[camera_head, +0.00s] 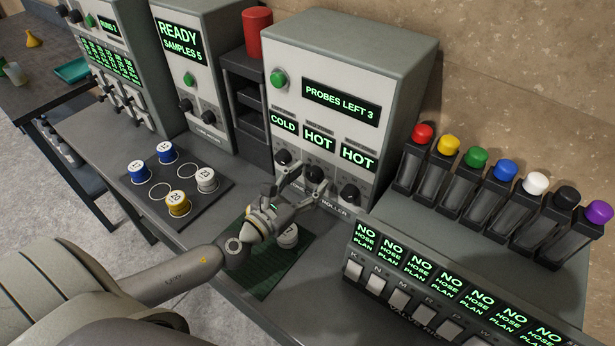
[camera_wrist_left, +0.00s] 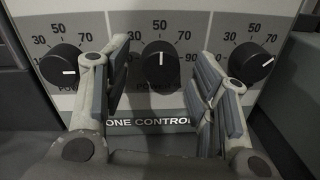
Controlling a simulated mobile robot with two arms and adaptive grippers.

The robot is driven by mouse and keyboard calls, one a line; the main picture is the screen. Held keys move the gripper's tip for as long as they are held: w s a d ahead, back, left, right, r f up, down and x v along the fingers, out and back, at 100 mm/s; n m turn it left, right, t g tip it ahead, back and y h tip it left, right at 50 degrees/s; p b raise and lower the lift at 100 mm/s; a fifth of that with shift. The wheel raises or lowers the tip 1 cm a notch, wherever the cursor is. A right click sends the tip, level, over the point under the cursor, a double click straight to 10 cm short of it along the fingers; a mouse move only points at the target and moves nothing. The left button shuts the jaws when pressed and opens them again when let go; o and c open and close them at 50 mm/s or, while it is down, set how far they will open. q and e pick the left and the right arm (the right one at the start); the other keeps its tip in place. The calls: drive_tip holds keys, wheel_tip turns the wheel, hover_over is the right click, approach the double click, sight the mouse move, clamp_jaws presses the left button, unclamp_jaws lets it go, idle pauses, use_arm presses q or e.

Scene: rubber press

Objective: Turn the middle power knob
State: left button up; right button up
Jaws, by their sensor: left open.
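The middle power knob (camera_wrist_left: 160,57) is black and round, with its white pointer straight up near the 50 mark. In the head view the middle knob (camera_head: 316,173) is on the lower front of the grey controller box (camera_head: 385,60), under the middle HOT display. My left gripper (camera_wrist_left: 163,72) is open, with one finger on each side of the middle knob; contact cannot be told. In the head view my left gripper (camera_head: 310,183) is at the knob row. The left knob (camera_wrist_left: 60,65) and right knob (camera_wrist_left: 250,62) flank it. My right gripper is out of view.
A white cylinder marked with a number (camera_head: 288,236) stands on a green mat (camera_head: 262,275) under my gripper. A dark tray (camera_head: 215,207) with several numbered cylinders is to the left. A switch panel (camera_head: 440,285) and several coloured-cap bottles are on the right.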

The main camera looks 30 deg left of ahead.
use_arm(q)
drive_tip(key=shift+w+d, duration=0.1)
drive_tip(key=shift+w, duration=0.15)
drive_tip(key=shift+c, duration=0.2)
drive_tip(key=c, duration=1)
